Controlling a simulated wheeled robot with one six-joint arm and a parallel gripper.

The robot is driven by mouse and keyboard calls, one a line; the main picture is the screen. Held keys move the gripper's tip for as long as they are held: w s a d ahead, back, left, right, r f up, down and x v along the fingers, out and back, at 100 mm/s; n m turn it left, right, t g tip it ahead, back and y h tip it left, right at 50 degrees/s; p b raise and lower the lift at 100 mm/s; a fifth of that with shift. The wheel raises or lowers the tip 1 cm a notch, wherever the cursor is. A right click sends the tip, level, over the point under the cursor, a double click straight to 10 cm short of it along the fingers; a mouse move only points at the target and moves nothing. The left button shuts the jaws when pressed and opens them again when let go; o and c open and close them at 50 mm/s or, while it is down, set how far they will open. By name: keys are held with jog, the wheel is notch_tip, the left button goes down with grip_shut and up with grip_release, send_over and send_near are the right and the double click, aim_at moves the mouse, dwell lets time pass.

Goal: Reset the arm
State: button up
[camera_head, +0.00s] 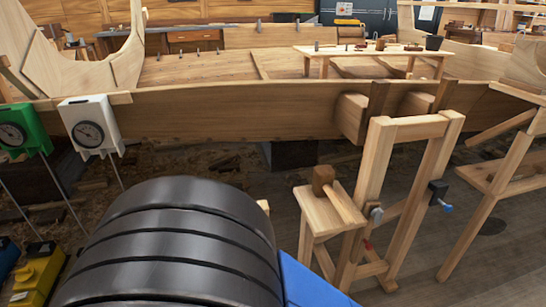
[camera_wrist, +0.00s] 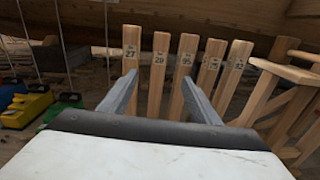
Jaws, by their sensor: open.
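My gripper (camera_wrist: 160,98) shows in the wrist view with its two grey fingers spread apart. It is open, and nothing is between the fingers. Beyond the fingertips stand several upright wooden slats with number labels, among them a slat marked 29 (camera_wrist: 158,70). The gap between the fingers and the slats is hard to judge. In the head view a black ribbed cover (camera_head: 175,245) fills the lower left, and my gripper cannot be made out there.
The wooden hull plank (camera_head: 220,112) runs across the head view. A wooden trestle (camera_head: 405,180) stands at right, beside a small stool with a mallet (camera_head: 335,190). White (camera_head: 90,125) and green (camera_head: 20,130) dial gauges stand at left. A yellow box (camera_head: 38,275) lies below them.

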jog(key=w+d+r+m+g+h, duration=0.1)
jog(key=w+d+r+m+h, duration=0.25)
jog(key=w+d+m, duration=0.35)
jog(key=w+d+r+m+g+h, duration=0.25)
jog(key=w+d+h, duration=0.3)
jog(key=d, duration=0.45)
jog(key=w+d+r+m+g+h, duration=0.2)
jog(key=d+m+g, duration=0.15)
jog(key=d, duration=0.45)
jog(key=w+d+r+m+g+h, duration=0.15)
jog(key=d+m, duration=0.25)
jog(key=d, duration=0.4)
jog(key=s+d+r+m+g+y, duration=0.1)
jog(key=s+d+m+g, duration=0.2)
jog(key=d+m, duration=0.3)
jog(key=s+d+r+m+g+y, duration=0.1)
jog(key=s+d+m+g+y, duration=0.15)
jog(key=d, duration=0.65)
jog(key=s+d+r+m+t+y, duration=0.1)
jog(key=s+d+r+m+y, duration=0.4)
jog(key=s+m, duration=0.3)
jog(key=shift+s+r+m+y, duration=0.3)
jog(key=shift+r+m, duration=0.2)
jog(key=shift+m, duration=1.75)
